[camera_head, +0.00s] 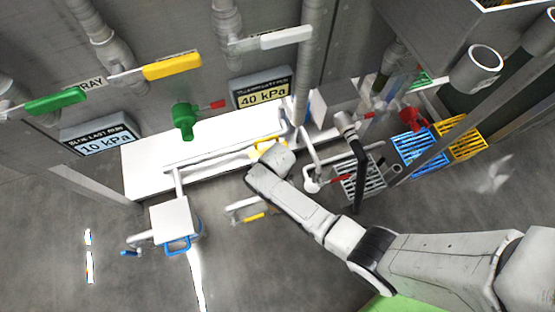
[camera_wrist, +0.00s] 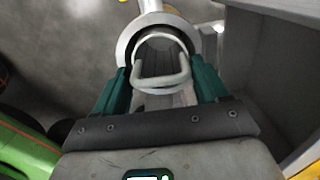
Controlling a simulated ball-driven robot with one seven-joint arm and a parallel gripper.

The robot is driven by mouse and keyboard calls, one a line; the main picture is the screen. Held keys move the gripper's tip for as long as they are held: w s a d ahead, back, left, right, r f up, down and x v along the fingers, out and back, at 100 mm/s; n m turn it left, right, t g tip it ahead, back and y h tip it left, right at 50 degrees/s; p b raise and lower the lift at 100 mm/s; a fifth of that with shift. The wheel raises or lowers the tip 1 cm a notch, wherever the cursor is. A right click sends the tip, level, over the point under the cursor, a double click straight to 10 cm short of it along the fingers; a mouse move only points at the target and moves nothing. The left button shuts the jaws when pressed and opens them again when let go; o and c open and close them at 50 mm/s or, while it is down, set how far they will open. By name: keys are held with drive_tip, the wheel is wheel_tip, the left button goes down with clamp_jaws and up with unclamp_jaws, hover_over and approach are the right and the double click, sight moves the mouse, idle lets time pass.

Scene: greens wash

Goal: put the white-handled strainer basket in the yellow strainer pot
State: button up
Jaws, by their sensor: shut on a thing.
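My gripper (camera_wrist: 160,76) is shut on the white-handled strainer basket, whose pale U-shaped handle (camera_wrist: 160,84) lies between the teal fingers in the wrist view. A round, pale rim (camera_wrist: 124,45) rings the space beyond the handle; I cannot tell whether it belongs to the basket or a pot. In the head view my gripper (camera_head: 268,160) is at the white bench's right part, and my arm hides most of what is under it. A yellow part (camera_head: 261,146), perhaps of the yellow strainer pot, shows just behind the gripper. The basket cannot be made out in the head view.
A white bench (camera_head: 140,165) with pipework runs along the wall. A blue-marked unit (camera_head: 170,220) stands left, and a white fitting (camera_head: 312,184) stands right of my gripper. Grey (camera_head: 350,186), blue (camera_head: 420,155) and yellow (camera_head: 462,140) grates lie right. Floor is clear lower left.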

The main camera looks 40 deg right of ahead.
drive_tip(key=shift+f+b, duration=0.55)
drive_tip(key=shift+f, duration=0.25)
idle(0.4)
drive_tip(key=o, duration=1.5)
drive_tip(key=shift+r, duration=0.1)
wheel_tip(320, 180, up, 11)
drive_tip(key=p, duration=0.5)
drive_tip(key=shift+f, duration=0.2)
drive_tip(key=s+d+r+n+t, duration=0.1)
drive_tip(key=s+d+r+n, duration=0.3)
drive_tip(key=s+r+n, duration=0.5)
drive_tip(key=s+d+r+n, duration=0.4)
drive_tip(key=s+r+n, duration=0.3)
drive_tip(key=n, duration=0.4)
wheel_tip(320, 180, up, 22)
drive_tip(key=n+p, duration=0.1)
drive_tip(key=p, duration=2)
drive_tip(key=shift+s+p, duration=0.3)
